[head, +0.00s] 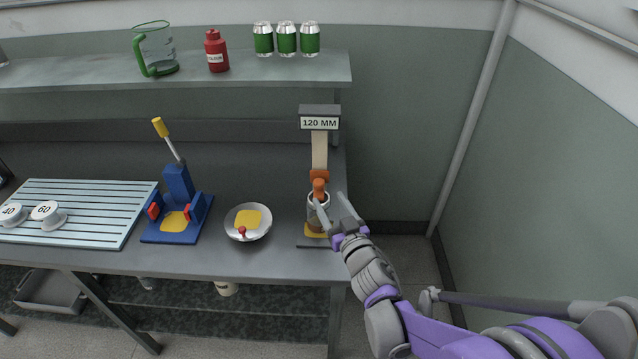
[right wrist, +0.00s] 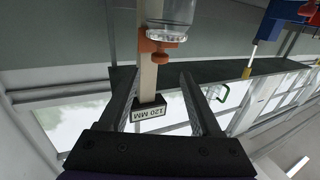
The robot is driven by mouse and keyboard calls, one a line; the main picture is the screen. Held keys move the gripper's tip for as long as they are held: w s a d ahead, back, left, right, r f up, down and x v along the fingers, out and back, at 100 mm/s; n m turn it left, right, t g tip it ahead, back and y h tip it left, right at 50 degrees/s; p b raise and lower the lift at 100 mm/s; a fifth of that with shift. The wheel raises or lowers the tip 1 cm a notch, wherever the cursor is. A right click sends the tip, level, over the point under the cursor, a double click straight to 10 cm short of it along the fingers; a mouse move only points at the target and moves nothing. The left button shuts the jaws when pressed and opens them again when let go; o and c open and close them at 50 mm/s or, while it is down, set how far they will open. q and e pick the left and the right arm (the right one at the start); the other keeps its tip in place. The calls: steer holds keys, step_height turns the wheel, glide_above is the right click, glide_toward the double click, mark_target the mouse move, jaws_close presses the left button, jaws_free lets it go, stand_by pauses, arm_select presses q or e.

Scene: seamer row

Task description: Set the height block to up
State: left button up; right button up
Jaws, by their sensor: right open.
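A height stand has a tan post (head: 319,150) topped by a dark head labelled "120 MM" (head: 319,123). An orange block (head: 319,178), likely the height block, sits low on the post. It also shows in the right wrist view (right wrist: 154,47), next to a clear jar (right wrist: 171,14). In the head view the jar (head: 313,221) stands below the block on the stand's base, partly hidden by my gripper. My right gripper (head: 331,201) is open at the front of the jar and block. In the right wrist view its fingers (right wrist: 153,76) lie either side of the post, apart from it. My left gripper is out of view.
A metal bowl (head: 262,228) and a blue press (head: 180,188) with a yellow-tipped lever stand left of the stand. A slatted rack (head: 80,200) is farther left. A shelf (head: 220,72) above holds a jug, red bottle and cans. The table ends just right of the stand.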

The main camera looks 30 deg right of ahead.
mark_target(321, 185)
steer(key=w, duration=0.2)
steer(key=w+d, duration=0.1)
steer(key=w, duration=0.5)
steer(key=shift+w+d+p, duration=0.15)
steer(key=shift+w+p, duration=0.05)
steer(key=shift+p, duration=0.1)
jaws_close()
stand_by(1.0)
